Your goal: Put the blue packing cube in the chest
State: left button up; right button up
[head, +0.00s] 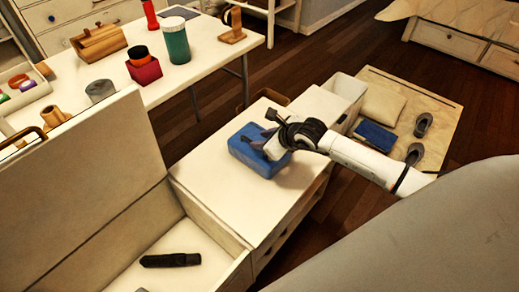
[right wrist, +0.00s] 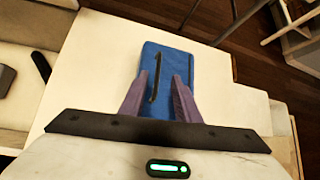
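The blue packing cube (head: 250,158) lies on the white cabinet top in the middle of the head view. It also shows in the right wrist view (right wrist: 205,68), with a dark strap or handle along it. My right gripper (head: 268,143) is over the cube. In the right wrist view its two purple fingers (right wrist: 161,76) stand apart, with the blue cloth and dark strap showing between them; contact is unclear. The chest (head: 215,236) stands open at the lower left, its lid raised, with a dark item (head: 171,260) inside. My left gripper is not in view.
The white cabinet top (head: 262,205) adjoins the chest on the right. A table (head: 205,62) with a red box, green jar and other items stands behind. A white bin (head: 347,88) and a board with a cushion, blue item and dark shoes are at the right.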

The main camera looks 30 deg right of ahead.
aim_at(239, 147)
jog(key=x, duration=0.3)
jog(key=b+x, duration=0.1)
jog(key=x, duration=0.1)
jog(key=shift+a, duration=0.25)
jog(key=shift+s+r, duration=0.1)
grip_shut()
dwell(0.6)
dwell(0.4)
